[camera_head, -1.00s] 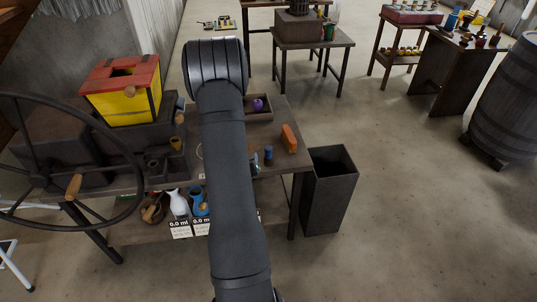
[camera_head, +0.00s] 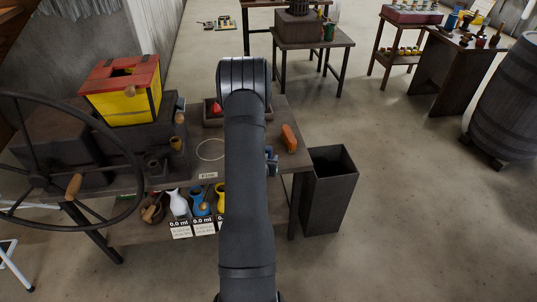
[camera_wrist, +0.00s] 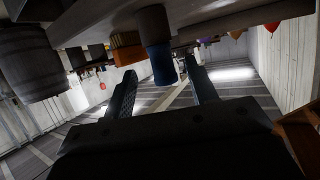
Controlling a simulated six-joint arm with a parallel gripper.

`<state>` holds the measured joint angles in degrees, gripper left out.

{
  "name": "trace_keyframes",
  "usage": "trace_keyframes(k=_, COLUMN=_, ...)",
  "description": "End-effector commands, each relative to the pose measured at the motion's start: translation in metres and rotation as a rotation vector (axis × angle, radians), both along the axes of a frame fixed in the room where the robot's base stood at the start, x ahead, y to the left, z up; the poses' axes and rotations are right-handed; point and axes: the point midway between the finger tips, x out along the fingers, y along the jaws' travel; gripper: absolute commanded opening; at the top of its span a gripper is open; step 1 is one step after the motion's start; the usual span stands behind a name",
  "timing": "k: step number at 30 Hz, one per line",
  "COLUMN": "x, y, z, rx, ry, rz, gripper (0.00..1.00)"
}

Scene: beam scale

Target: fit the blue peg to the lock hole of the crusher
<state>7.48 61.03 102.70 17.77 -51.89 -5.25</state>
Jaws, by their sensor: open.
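The blue peg (camera_wrist: 164,66) shows in the wrist view between the two fingers of my gripper (camera_wrist: 160,70). The fingers are open, with a gap visible beside the peg; contact is not clear. In the head view my arm covers most of that spot, and only a small bluish patch shows at its right edge; I cannot tell peg from gripper there. The crusher appears to be the dark machine at the left with a yellow box (camera_head: 122,104) under a red top and a large wheel (camera_head: 74,184). I cannot make out its lock hole.
An orange object (camera_head: 289,138) lies on the bench right of my arm. A dark open bin (camera_head: 330,193) stands beyond the bench's right end. A tray (camera_head: 211,123) with a red item lies behind. Jugs (camera_head: 178,203) stand on the lower shelf. A marked circle (camera_head: 210,150) is clear.

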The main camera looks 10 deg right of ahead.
Motion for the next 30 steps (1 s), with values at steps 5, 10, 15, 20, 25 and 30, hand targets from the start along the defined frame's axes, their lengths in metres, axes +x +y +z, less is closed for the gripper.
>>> trace_keyframes(k=5, x=0.011, y=-0.004, z=-0.004, rx=-0.001, ry=-0.001, rz=0.000, gripper=0.52)
trace_keyframes(k=10, x=0.029, y=-0.011, z=-0.007, rx=-0.001, ry=-0.001, rz=0.000, gripper=0.52)
trace_keyframes(k=15, x=0.050, y=-0.020, z=-0.013, rx=0.000, ry=0.001, rz=-0.001, gripper=0.52)
trace_keyframes(k=20, x=0.058, y=-0.023, z=-0.016, rx=-0.001, ry=0.001, rz=-0.001, gripper=0.52)
trace_keyframes(k=25, x=0.058, y=-0.022, z=-0.016, rx=0.000, ry=0.001, rz=0.000, gripper=0.52)
trace_keyframes(k=30, x=0.058, y=-0.022, z=-0.016, rx=0.000, ry=0.001, rz=0.000, gripper=0.23)
